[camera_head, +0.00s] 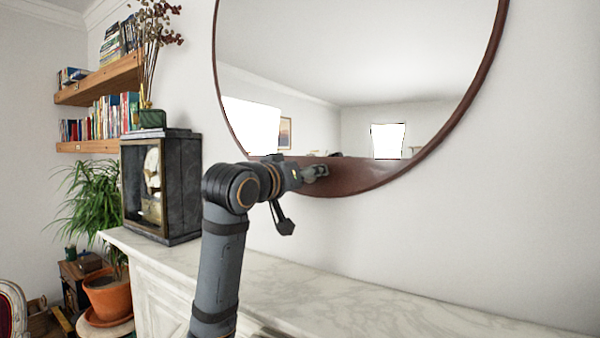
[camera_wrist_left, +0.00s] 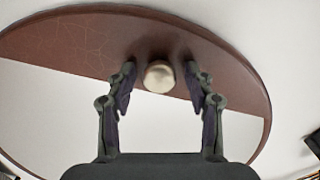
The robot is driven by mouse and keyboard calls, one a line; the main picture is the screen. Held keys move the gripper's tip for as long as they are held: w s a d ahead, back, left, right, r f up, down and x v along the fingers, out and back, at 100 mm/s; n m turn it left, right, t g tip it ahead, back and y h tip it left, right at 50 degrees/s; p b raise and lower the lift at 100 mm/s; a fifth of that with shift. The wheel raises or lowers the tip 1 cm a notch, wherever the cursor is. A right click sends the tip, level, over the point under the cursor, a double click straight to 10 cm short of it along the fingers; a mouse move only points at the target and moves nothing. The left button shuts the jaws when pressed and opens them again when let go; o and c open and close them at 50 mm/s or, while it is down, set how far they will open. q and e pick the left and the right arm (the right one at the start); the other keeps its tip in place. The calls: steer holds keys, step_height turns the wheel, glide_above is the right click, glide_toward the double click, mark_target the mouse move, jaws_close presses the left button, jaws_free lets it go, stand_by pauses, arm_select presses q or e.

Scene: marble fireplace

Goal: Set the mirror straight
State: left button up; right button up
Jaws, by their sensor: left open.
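The round mirror (camera_head: 350,60) hangs on the white wall, with a thin reddish-brown frame and a wide brown band (camera_head: 362,178) across its bottom. In the left wrist view, the edge between the brown band (camera_wrist_left: 60,45) and the glass (camera_wrist_left: 50,105) slopes down to the right. A pale round knob (camera_wrist_left: 159,77) sits on the band. My left gripper (camera_head: 318,171) is at the mirror's lower part. In the left wrist view its open fingers (camera_wrist_left: 160,72) stand on either side of the knob, with gaps visible. The knob is hidden in the head view. My right gripper is not in view.
A marble mantel (camera_head: 370,305) runs below the mirror, and its right part is bare. A dark clock case (camera_head: 183,190) stands on its left end, with a small green pot (camera_head: 152,118) of dried stems on top. Wooden bookshelves (camera_head: 100,85) and a potted plant (camera_head: 107,295) are farther left.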

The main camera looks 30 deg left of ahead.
arm_select(q)
steer(key=s+a, duration=0.1)
steer(key=s, duration=1.1)
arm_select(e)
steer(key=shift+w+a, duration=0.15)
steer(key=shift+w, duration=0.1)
arm_select(q)
steer(key=shift+s, duration=0.1)
